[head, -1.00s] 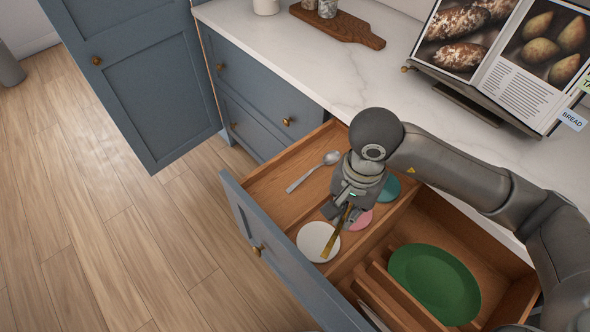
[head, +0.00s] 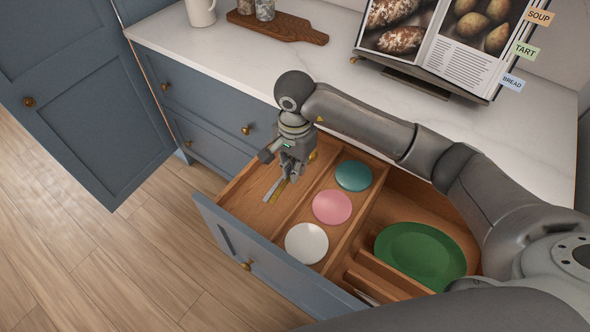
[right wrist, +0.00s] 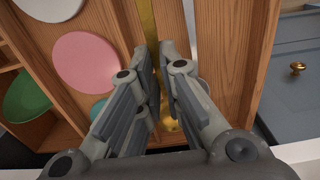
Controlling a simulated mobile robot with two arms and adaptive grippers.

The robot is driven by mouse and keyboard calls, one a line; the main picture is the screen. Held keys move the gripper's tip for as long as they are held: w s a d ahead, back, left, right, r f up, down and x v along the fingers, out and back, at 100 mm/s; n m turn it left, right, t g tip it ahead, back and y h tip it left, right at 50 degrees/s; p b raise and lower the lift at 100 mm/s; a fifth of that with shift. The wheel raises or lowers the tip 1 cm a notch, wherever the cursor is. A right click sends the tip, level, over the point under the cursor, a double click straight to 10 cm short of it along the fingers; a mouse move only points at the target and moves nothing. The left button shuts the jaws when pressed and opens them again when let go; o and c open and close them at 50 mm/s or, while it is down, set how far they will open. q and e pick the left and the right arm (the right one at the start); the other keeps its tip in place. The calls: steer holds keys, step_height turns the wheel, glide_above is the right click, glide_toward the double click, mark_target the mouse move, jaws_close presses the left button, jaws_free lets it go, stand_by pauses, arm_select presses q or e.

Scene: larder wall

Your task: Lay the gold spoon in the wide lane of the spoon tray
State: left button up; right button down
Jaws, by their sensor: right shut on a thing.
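The gold spoon (head: 281,191) is held in my right gripper (head: 290,178), low over the left compartment of the open drawer. In the right wrist view its gold handle (right wrist: 147,22) runs out between the fingers of my right gripper (right wrist: 165,50). Part of its gold end shows below them. A silver spoon (head: 269,187) lies in the same compartment, close beside it and partly hidden by the gripper. The silver spoon also shows in the right wrist view (right wrist: 189,22). Whether the gold spoon touches the wooden floor (head: 244,205) is unclear. My left gripper is out of view.
White (head: 307,244), pink (head: 332,207) and teal (head: 353,175) discs lie in the middle lane. A green plate (head: 420,254) is in the right compartment. The blue drawer front (head: 262,262) and wooden dividers edge the space. A recipe book (head: 440,40) stands on the counter.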

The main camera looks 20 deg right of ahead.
steer(key=shift+w+d+f, duration=0.2)
steer(key=shift+w+f, duration=0.25)
steer(key=shift+f, duration=0.1)
steer(key=shift+w+d+f, duration=0.15)
steer(key=shift+w+f, duration=0.25)
steer(key=shift+f, duration=0.1)
step_height(320, 180, down, 3)
steer(key=shift+w+d+p, duration=0.1)
steer(key=shift+w+p, duration=0.05)
steer(key=shift+p, duration=0.7)
steer(key=shift+f, duration=0.3)
steer(key=c, duration=1.6)
jaws_free()
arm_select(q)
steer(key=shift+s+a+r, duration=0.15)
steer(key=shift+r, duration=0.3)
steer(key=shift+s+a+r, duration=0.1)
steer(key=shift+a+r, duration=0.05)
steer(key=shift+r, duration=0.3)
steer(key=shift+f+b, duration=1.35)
arm_select(e)
steer(key=shift+r, duration=6.05)
